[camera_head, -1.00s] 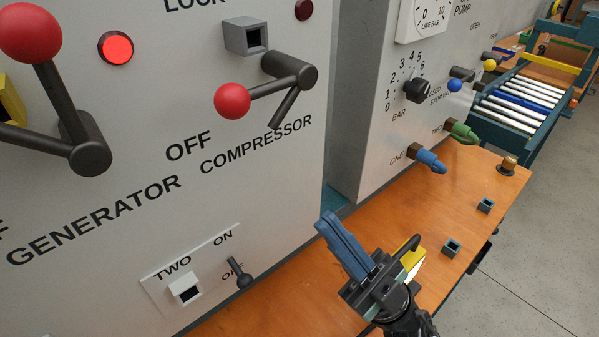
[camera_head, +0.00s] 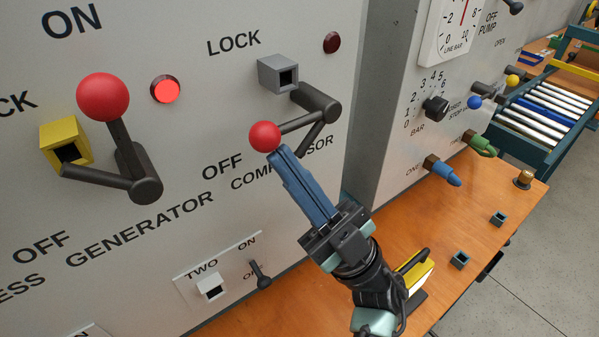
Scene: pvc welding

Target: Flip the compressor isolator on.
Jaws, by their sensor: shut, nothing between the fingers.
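The compressor isolator is a dark lever (camera_head: 312,108) with a red ball knob (camera_head: 265,136) on the grey panel. Its knob points left toward the OFF label (camera_head: 222,166), above the COMPRESSOR label. A dark red lamp (camera_head: 332,42), unlit, sits above right of it. My gripper (camera_head: 278,156) is shut and empty. Its blue fingertips are just below the red knob, at or very close to it; I cannot tell whether they touch.
The generator lever (camera_head: 140,173) with its red knob stands to the left, beside a lit red lamp (camera_head: 165,90). A grey lock block (camera_head: 278,74) sits above the compressor lever. A small toggle switch (camera_head: 260,275) is below. The orange bench (camera_head: 408,215) lies right.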

